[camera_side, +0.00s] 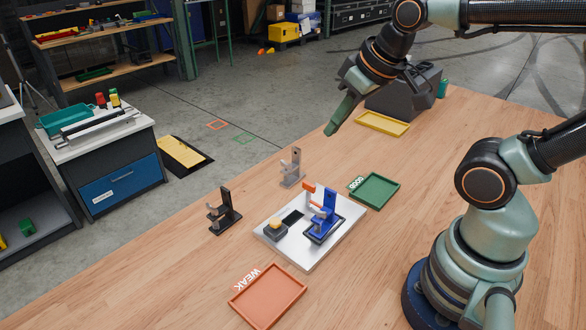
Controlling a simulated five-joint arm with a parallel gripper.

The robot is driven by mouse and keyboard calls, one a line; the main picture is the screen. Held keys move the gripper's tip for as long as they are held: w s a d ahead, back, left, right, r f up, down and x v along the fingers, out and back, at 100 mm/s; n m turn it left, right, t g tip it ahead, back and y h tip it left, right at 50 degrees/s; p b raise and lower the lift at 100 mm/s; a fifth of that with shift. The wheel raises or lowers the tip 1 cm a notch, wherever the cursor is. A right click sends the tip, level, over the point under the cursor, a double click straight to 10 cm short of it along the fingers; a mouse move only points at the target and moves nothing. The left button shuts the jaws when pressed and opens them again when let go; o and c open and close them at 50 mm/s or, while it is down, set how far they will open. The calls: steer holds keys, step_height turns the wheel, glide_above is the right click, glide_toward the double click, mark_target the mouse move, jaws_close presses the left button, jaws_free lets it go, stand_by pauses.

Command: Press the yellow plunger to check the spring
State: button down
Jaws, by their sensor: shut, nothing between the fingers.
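The yellow plunger (275,224) is a small yellow cap on a dark block at the left of a white plate (309,258) on the wooden table. On the same plate, a blue fixture (327,214) with an orange part (309,187) stands to the right of the plunger. My gripper (331,130) is shut and empty. It points down, above and behind the plate in the picture, well apart from the plunger.
A green tray (375,191) marked GOOD lies right of the plate, and an orange tray (268,297) marked WEAK lies in front. A dark clamp-like stand (225,212) and a grey one (291,168) stand nearby. A yellow tray (383,123) lies farther back.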

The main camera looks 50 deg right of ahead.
steer(key=shift+w, duration=0.1)
steer(key=n+g+h, duration=0.2)
steer(key=n+g, duration=0.9)
steer(key=g, duration=0.2)
glide_above(271, 220)
step_height(271, 220, down, 9)
steer(key=shift+f, duration=0.15)
steer(key=shift+f, duration=4.4)
steer(key=shift+f, duration=0.1)
steer(key=shift+f, duration=0.35)
